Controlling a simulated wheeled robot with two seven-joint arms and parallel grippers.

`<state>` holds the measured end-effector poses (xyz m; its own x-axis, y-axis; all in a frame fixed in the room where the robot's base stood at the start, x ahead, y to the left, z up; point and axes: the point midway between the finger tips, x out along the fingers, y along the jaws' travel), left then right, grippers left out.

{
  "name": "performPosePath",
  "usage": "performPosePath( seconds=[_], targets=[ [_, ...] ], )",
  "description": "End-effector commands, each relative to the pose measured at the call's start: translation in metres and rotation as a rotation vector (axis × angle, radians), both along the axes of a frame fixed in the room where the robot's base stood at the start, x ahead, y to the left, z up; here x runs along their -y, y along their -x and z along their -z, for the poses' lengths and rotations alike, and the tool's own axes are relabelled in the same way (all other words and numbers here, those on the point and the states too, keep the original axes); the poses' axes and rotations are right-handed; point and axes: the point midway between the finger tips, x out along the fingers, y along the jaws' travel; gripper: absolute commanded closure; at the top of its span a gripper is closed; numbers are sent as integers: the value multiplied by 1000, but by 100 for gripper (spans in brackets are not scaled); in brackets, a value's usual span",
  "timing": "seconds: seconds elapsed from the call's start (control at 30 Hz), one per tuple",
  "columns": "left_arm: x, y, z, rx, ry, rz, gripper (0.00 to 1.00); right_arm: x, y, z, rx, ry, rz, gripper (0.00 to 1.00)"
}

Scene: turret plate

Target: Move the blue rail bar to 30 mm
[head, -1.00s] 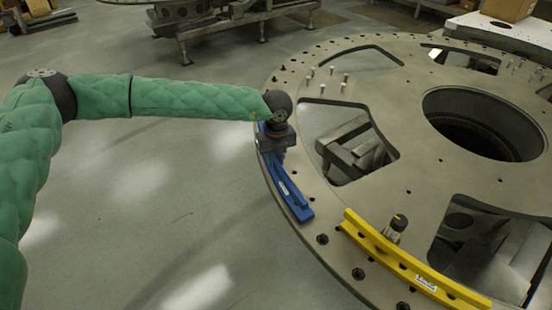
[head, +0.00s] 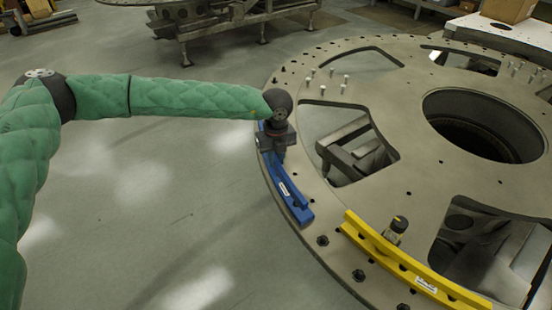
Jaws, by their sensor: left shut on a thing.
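The blue rail bar (head: 287,186) lies along the left rim of the round turret plate (head: 408,150). It is curved and has a small white label. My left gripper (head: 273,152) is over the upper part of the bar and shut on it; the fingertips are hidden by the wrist. The yellow rail bar (head: 405,262) lies on the near rim, with a gap between its upper left end and the lower end of the blue bar. A dark knob with a yellow mark (head: 397,226) stands beside the yellow bar. My right gripper is not in view.
The plate has large cut-out windows (head: 352,150) and a round central hole (head: 482,125). Several small pins (head: 331,72) stand near the far left rim. Bolts (head: 322,241) dot the near rim. A cardboard box (head: 509,9) is at the back right. The floor left of the plate is clear.

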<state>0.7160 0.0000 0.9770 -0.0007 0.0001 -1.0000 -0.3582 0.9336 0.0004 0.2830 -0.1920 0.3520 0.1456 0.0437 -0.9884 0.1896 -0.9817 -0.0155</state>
Motion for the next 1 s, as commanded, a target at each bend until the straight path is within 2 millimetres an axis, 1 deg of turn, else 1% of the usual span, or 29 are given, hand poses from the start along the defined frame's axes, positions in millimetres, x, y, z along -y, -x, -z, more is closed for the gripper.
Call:
performPosePath(
  seconds=[1.0],
  targets=[
    [0, -1, -11, 3, 1, 0, 99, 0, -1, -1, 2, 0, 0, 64]
  ],
)
